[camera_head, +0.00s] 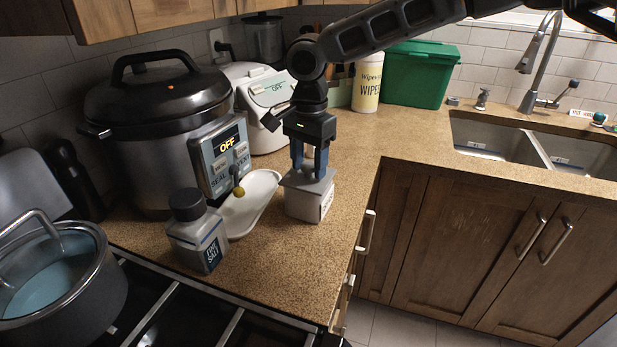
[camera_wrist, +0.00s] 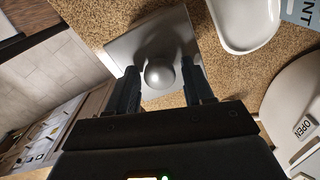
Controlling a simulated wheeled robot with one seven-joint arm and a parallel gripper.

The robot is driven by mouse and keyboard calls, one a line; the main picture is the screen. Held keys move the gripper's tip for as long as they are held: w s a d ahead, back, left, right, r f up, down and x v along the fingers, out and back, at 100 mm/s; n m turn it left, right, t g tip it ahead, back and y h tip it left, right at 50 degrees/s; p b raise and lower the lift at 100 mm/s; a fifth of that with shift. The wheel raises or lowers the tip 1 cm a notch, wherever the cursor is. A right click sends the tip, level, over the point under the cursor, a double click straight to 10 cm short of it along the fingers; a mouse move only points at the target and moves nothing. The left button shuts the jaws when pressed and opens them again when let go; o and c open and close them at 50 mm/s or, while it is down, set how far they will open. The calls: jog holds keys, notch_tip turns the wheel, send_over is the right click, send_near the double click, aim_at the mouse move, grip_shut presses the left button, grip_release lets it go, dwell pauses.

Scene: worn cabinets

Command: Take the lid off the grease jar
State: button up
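The grease jar (camera_head: 306,204) is a small white square jar with a dark label on its side, standing on the counter. Its grey square lid (camera_head: 297,182) sits on top. In the wrist view the lid (camera_wrist: 118,50) shows a round knob (camera_wrist: 160,73) at its middle. My gripper (camera_head: 309,172) points down over the lid. In the wrist view my gripper (camera_wrist: 161,72) is open, with one finger on each side of the knob and a visible gap on both sides. The gripper hides the knob in the head view.
A white spoon rest (camera_head: 262,195) lies just left of the jar, with a salt bottle (camera_head: 198,235) in front. A large pressure cooker (camera_head: 165,130) and a white appliance (camera_head: 262,95) stand behind. The counter's front edge is close on the right. Counter toward the sink (camera_head: 485,135) is clear.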

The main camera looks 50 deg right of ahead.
jog(key=c, duration=0.8)
jog(key=shift+c, duration=0.2)
